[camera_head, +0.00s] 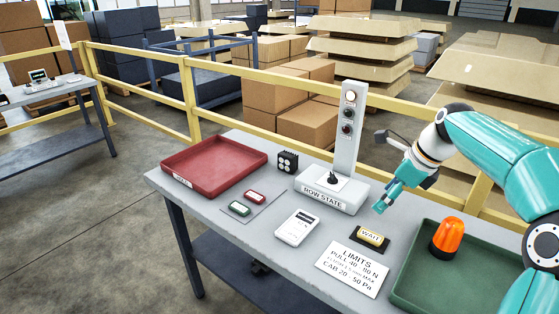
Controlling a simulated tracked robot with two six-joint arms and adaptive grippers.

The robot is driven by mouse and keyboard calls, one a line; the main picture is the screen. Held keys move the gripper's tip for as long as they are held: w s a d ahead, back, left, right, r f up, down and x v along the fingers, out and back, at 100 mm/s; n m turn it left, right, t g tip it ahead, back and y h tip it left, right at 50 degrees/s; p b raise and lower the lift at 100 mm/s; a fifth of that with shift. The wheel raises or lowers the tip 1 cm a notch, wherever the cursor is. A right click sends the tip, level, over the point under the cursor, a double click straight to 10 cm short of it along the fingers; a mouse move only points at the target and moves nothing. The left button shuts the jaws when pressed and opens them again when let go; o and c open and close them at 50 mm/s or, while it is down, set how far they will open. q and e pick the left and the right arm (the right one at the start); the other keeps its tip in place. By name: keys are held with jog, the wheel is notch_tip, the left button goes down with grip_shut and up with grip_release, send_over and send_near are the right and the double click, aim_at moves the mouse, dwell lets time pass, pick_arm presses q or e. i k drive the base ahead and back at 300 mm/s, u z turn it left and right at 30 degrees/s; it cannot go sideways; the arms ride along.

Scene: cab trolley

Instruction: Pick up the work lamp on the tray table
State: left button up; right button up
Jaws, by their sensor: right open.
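A small black block with several round white lights on its face, which looks like the work lamp (287,162), stands upright on the grey tray table (262,262). It is between the red tray and the white row state post. My right gripper (381,205) is open and empty, right of the post's base and above the table. It is well to the right of the lamp and apart from it. An orange beacon (447,237) on a black base stands in the green tray (414,262), below and right of my right gripper. My left gripper is not in view.
The row state post (347,130) on its white base (330,190) stands between lamp and gripper. A red tray (212,163), red and green blocks on a grey mat, a white handheld device (297,228), a WAIT block (370,238) and a limits card (352,268) lie around. A yellow rail (255,72) runs behind.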

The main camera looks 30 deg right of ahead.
aim_at(288, 162)
jog(key=i, duration=1.3)
jog(key=z, duration=0.05)
